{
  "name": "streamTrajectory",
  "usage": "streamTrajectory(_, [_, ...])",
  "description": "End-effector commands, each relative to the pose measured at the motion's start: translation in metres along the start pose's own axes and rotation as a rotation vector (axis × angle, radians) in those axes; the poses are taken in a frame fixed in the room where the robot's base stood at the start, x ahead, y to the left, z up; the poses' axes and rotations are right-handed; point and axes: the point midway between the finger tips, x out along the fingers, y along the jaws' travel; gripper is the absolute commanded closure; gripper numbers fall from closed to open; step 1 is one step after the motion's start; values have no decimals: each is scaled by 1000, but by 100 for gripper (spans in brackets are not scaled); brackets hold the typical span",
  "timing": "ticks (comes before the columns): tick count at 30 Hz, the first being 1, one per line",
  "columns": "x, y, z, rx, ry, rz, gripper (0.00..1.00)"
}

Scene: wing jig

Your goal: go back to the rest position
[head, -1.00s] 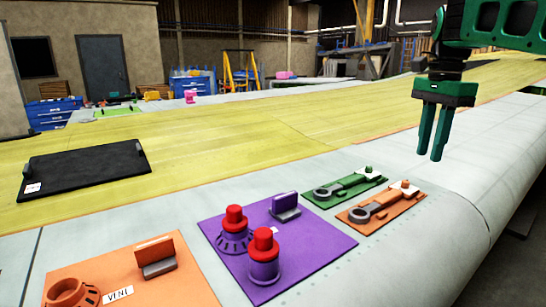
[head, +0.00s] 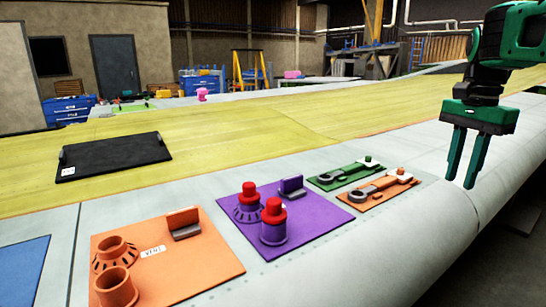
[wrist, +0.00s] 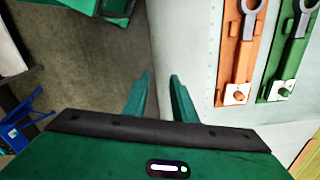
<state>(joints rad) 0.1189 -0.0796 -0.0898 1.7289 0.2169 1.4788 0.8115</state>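My gripper (head: 461,182) hangs at the right in the head view, fingers pointing down above the grey wing surface. Its two green fingers are apart with nothing between them. In the wrist view the open fingers (wrist: 160,80) also show empty, next to the wing's edge. An orange board (head: 385,192) and a green board (head: 340,176), each with a wrench on it, lie to the left of the gripper. They also show in the wrist view, the orange board (wrist: 238,60) nearer the gripper and the green board (wrist: 278,90) farther right.
A purple board (head: 320,222) holds two red-topped pegs (head: 273,212). A larger orange board (head: 205,262) with round sockets lies at the front. A black tray (head: 115,157) sits on the yellow surface (head: 240,135). The floor at the right (head: 500,250) is open.

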Motion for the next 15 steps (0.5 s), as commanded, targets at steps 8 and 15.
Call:
streamTrajectory(8, [57,76,8,-195,1,7,75])
streamTrajectory(15, [138,166,39,-461,-8,0,75])
